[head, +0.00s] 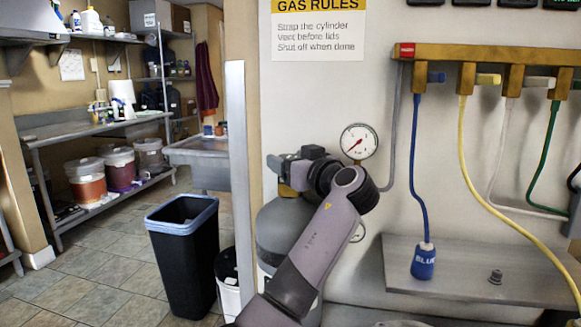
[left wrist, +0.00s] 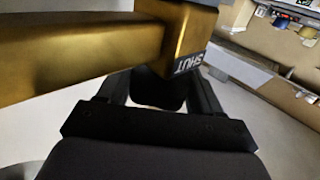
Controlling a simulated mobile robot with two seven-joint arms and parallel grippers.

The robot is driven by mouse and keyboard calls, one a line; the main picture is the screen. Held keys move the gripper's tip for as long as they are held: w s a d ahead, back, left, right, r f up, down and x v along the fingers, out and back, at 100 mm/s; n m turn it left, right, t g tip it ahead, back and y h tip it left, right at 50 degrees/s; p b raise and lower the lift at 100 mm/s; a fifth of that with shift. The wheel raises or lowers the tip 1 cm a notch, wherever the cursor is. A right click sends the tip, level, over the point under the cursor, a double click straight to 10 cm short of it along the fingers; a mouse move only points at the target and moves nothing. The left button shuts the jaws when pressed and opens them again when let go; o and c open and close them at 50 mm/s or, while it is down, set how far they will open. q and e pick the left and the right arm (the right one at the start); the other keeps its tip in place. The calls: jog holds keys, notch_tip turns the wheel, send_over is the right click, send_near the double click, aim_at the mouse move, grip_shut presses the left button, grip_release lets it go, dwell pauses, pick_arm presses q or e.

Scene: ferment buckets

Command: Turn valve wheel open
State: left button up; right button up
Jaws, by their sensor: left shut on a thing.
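The valve is a brass body (left wrist: 90,50) with a block bearing a label that reads SHUT upside down, large in the left wrist view. A dark valve wheel (left wrist: 158,92) sits below the block, between the two black fingers of my left gripper (left wrist: 160,95). The gripper is shut on this wheel. In the head view my left gripper (head: 290,163) is at the top of the grey gas cylinder (head: 275,235), left of the round pressure gauge (head: 359,142). My wrist and forearm hide most of the valve and part of the cylinder. My right gripper is not in view.
A brass manifold (head: 490,54) with coloured hoses is on the wall at right. A black bin (head: 185,250) and a sink (head: 200,158) stand left, beyond a wall edge (head: 237,150).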

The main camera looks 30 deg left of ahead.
pick_arm(q)
jog(key=shift+r, duration=0.5)
jog(key=o, duration=1)
jog(key=shift+o, duration=0.2)
jog(key=shift+f, duration=0.2)
jog(key=shift+s+d+f, duration=0.1)
jog(key=shift+s+d, duration=0.05)
jog(key=shift+d, duration=0.1)
jog(key=b+v, duration=0.1)
jog(key=v, duration=0.5)
jog(key=shift+d, duration=0.2)
jog(key=shift+s, duration=0.1)
